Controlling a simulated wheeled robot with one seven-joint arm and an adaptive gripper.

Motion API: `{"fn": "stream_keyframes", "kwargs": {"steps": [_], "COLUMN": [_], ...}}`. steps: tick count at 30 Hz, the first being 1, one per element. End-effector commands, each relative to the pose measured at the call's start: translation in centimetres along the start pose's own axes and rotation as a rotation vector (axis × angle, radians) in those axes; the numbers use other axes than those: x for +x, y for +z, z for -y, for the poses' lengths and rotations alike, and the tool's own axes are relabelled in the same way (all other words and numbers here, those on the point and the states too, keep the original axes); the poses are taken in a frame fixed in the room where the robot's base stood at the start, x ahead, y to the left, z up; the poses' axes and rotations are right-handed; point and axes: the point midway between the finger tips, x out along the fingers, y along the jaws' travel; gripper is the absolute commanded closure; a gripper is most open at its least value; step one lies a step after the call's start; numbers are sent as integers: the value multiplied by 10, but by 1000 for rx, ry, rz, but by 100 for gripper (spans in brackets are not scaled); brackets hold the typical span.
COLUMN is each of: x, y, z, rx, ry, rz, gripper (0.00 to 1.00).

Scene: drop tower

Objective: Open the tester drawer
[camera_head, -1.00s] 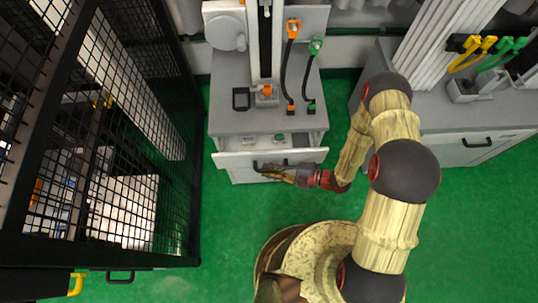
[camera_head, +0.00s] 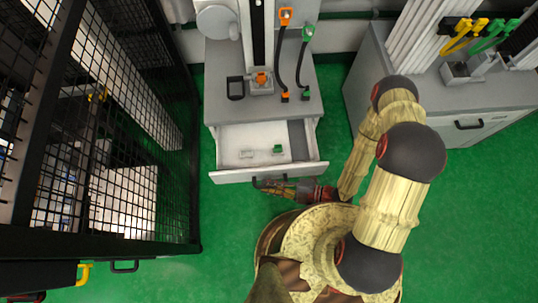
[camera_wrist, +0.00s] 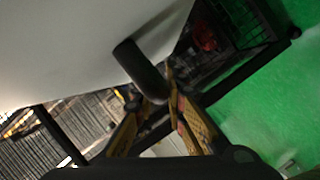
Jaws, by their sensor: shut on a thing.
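The tester drawer (camera_head: 226,144) is pulled well out of the grey tester cabinet (camera_head: 222,112) in the head view. A green piece (camera_head: 278,149) and a small pale piece (camera_head: 246,154) lie inside it. My gripper (camera_head: 265,184) is at the drawer front, shut on the dark bar handle. In the wrist view the black handle (camera_wrist: 138,68) runs down from the pale drawer front (camera_wrist: 70,45) to between the yellow fingers (camera_wrist: 165,105) of my gripper. The exact finger contact is partly hidden.
A black mesh cage (camera_head: 120,130) stands close on the left. A grey cabinet (camera_head: 420,110) with yellow and green tools (camera_head: 490,45) stands on the right. An orange-tipped and a green-tipped lead stand on the tester top. Green floor (camera_head: 215,235) is clear between cage and drawer.

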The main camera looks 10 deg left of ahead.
Motion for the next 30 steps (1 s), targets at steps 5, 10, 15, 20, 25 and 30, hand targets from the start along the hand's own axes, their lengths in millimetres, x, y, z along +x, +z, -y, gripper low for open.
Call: {"fn": "stream_keyframes", "kwargs": {"steps": [5,10,15,20,25,30], "x": [0,0,0,0,0,-3], "y": [0,0,0,0,0,1], "z": [0,0,0,0,0,-1], "rx": [0,0,0,0,0,1], "ry": [1,1,0,0,0,1], "rz": [0,0,0,0,0,2], "gripper": [84,75,68,68,68,68]}}
